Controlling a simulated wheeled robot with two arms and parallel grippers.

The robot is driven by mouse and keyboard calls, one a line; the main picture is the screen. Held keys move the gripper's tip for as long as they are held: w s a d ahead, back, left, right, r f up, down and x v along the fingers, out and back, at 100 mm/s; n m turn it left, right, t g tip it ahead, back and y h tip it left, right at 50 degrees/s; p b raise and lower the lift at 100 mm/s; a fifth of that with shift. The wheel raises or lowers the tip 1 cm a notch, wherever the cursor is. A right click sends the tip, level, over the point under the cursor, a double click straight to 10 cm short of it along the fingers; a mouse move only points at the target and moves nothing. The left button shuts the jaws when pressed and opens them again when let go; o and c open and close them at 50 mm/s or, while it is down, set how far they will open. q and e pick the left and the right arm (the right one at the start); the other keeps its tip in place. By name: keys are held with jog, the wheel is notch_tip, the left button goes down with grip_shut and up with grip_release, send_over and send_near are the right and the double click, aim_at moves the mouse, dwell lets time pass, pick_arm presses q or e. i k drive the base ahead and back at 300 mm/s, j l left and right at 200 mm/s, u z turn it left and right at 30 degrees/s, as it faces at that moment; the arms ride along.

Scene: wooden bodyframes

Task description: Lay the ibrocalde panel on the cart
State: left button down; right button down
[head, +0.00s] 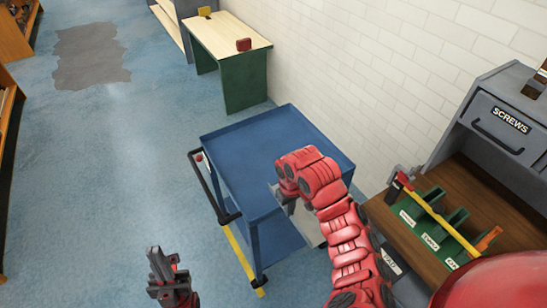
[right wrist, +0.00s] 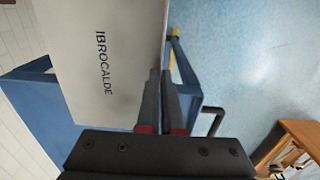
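The ibrocalde panel (right wrist: 105,60) is a pale grey flat board with its name printed on it, large in the right wrist view. My right gripper (right wrist: 166,85) is shut on its edge, one finger on each side. In the head view a strip of the panel (head: 308,226) shows under my right arm, by the front right of the cart. The rest is hidden by the arm. The blue cart (head: 240,150) has an empty visible top. My left gripper (head: 160,262) is apart from the cart, at the lower left; its finger gap is unclear.
A workbench (head: 462,190) with a green bin holder (head: 437,222) and a grey SCREWS drawer (head: 505,130) stands at the right. A green-sided table (head: 228,45) stands behind the cart by the white wall. Blue floor to the left is clear.

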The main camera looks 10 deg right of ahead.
aim_at(265, 166)
jog(key=i+j, duration=0.25)
jog(key=i, duration=0.2)
jog(key=i+j, duration=0.25)
jog(key=i, duration=0.25)
